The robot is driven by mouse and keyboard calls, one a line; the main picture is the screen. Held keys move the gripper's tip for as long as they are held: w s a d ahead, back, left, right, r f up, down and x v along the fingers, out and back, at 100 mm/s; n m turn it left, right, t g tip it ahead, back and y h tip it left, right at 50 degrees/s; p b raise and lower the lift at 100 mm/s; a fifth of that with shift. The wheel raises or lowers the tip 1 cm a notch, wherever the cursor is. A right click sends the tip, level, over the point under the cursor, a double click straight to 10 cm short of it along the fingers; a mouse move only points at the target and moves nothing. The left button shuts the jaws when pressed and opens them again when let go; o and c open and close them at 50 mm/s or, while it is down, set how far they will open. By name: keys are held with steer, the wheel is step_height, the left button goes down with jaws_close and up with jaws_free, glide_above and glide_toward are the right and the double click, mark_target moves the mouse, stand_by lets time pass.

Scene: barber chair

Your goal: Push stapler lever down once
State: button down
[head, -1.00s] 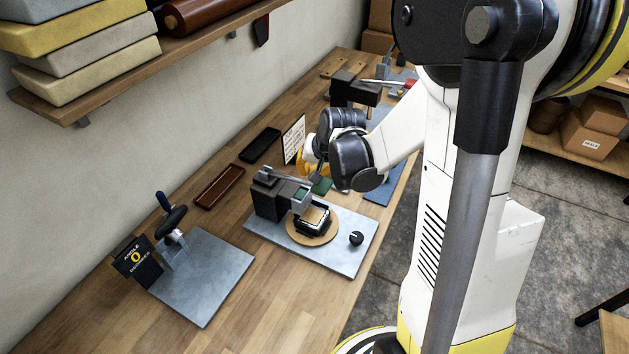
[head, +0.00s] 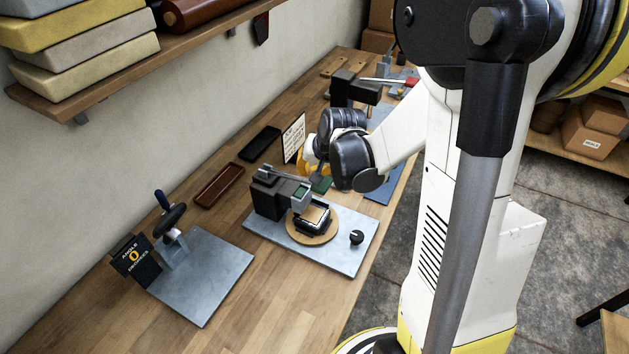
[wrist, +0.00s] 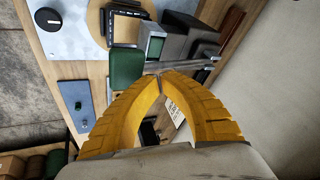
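A dark bench machine with a grey head (head: 302,196) stands on a pale plate (head: 348,258); I take it to be the stapler. A thin metal bar, seemingly its lever (head: 290,176), runs along its top toward my gripper (head: 308,160). In the wrist view the grey head (wrist: 151,43) and the bar (wrist: 195,70) lie just beyond my yellow gripper (wrist: 160,79). Its fingertips meet with nothing seen between them, close to the bar. I cannot tell whether they touch it. In the head view my wrist hides most of the fingers.
A round wooden disc (head: 300,235) with a square block and a black knob (head: 356,237) sit on the plate. A green block (wrist: 126,69) lies beside the head. A handwheel fixture (head: 171,232) stands nearer, a white card (head: 293,138) behind. The bench front is clear.

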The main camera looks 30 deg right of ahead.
steer(key=shift+s+d+f+b, duration=0.1)
steer(key=shift+s+f+b, duration=0.05)
steer(key=shift+f+b, duration=0.65)
steer(key=shift+s+f+b, duration=0.1)
steer(key=shift+f+b, duration=0.6)
steer(key=shift+f, duration=0.05)
stand_by(1.4)
steer(key=shift+r, duration=0.1)
stand_by(0.5)
steer(key=shift+w+r+p, duration=0.15)
steer(key=shift+r+p, duration=0.55)
steer(key=shift+r, duration=0.25)
steer(key=shift+w+r+p, duration=0.15)
steer(key=shift+r+p, duration=0.55)
steer(key=shift+r, duration=0.25)
steer(key=r+p, duration=0.2)
steer(key=r, duration=0.1)
steer(key=r+p, duration=0.1)
steer(key=r, duration=0.1)
steer(key=shift+w+a+p, duration=0.35)
steer(key=shift+a, duration=0.05)
